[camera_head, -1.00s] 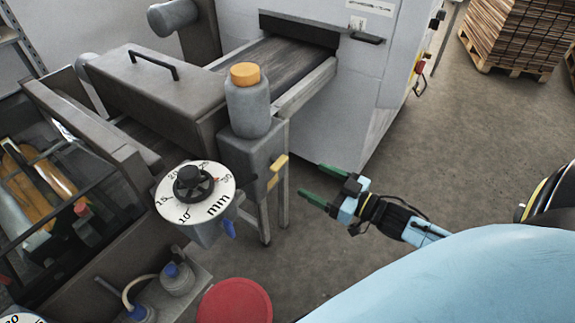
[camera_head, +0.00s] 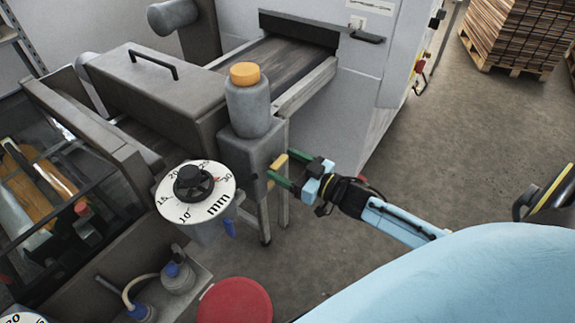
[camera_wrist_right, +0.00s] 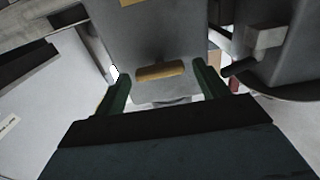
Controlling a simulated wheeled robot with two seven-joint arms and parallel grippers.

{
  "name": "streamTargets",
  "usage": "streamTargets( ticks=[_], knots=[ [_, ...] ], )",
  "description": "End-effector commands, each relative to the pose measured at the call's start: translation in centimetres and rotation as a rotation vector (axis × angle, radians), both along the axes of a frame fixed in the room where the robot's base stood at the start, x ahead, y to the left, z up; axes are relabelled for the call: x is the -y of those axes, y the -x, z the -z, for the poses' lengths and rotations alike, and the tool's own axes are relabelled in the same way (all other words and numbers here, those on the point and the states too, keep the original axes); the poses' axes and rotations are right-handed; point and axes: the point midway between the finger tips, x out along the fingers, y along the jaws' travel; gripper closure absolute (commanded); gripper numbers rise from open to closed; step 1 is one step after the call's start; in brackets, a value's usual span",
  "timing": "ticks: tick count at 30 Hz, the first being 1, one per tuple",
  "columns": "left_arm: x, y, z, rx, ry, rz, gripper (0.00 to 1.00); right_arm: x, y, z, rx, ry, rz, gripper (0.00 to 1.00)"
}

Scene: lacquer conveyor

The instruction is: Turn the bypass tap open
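A short yellow lever (camera_head: 279,162) sits on the side of the grey box under the orange-capped canister; it looks like the bypass tap, though no label on it can be read. It also shows in the right wrist view (camera_wrist_right: 160,71) as a level bar. My right gripper (camera_head: 280,167) is open, with its green fingers pointing at the box. In the wrist view the two fingers (camera_wrist_right: 163,76) stand on either side of the lever, with gaps on both sides. My left gripper is not in view.
A white dial (camera_head: 218,202) with a black knob stands left of the lever. The canister (camera_head: 248,108) rises above the box. A red round top (camera_head: 235,301) is at the bottom.

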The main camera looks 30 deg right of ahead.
Motion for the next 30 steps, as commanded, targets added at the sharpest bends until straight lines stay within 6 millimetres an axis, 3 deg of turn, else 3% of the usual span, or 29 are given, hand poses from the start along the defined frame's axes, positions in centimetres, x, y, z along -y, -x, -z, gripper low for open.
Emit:
streamTargets(
  ticks=[1,9,20,30],
  knots=[
    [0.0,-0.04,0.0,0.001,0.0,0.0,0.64,0.0,0.01,0.0,0.0,0.0,0.0,0.34],
    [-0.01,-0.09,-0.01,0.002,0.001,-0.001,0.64,0.0,0.03,-0.01,0.0,0.0,0.0,0.68],
    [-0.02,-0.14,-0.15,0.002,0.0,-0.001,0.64,-0.01,0.05,-0.03,0.025,0.057,-0.001,0.68],
    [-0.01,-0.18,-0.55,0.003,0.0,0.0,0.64,-0.1,0.07,-0.03,0.122,0.293,-0.001,0.68]
  ],
)
